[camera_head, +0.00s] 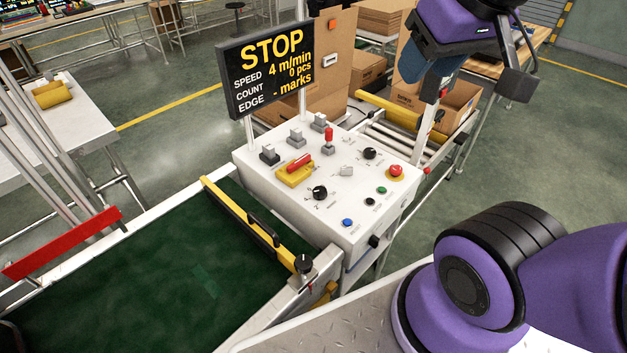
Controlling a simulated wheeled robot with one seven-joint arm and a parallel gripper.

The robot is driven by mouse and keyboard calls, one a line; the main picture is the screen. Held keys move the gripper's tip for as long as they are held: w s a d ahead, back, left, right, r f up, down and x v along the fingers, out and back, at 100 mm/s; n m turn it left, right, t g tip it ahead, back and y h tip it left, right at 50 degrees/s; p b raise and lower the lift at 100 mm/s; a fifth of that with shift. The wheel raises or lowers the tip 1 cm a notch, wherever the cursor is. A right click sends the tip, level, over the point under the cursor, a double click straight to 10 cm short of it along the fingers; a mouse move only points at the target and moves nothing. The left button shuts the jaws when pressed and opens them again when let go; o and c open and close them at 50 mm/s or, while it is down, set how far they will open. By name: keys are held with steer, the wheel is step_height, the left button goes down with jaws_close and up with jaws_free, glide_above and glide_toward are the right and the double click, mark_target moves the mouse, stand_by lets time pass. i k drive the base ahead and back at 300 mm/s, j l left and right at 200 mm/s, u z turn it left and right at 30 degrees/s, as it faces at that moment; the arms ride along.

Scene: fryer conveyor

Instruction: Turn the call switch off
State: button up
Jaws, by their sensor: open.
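A white control panel (260,178) stands in the middle, with several switches and buttons on its sloping top. No label that I can read marks the call switch. The controls include lever switches on grey or black bases (296,137), a red-tipped lever (328,140), a red handle on a yellow base (296,168), black knobs (320,192) and a small pale switch (346,171). My gripper (468,88) is at the upper right, above and apart from the panel. Its fingers look spread, with nothing seen between them.
A STOP display (270,65) rises behind the panel. A red mushroom button (396,171), a green button (381,190) and a blue button (347,222) sit near the panel's right side. A green conveyor belt (130,280) lies front left. Cardboard boxes (455,105) stand behind.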

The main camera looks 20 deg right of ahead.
mark_target(374, 241)
steer(key=k+j, duration=0.15)
steer(key=j, duration=0.25)
steer(key=k+j, duration=0.1)
steer(key=j, duration=0.3)
steer(key=k+j, duration=0.15)
steer(key=j, duration=0.25)
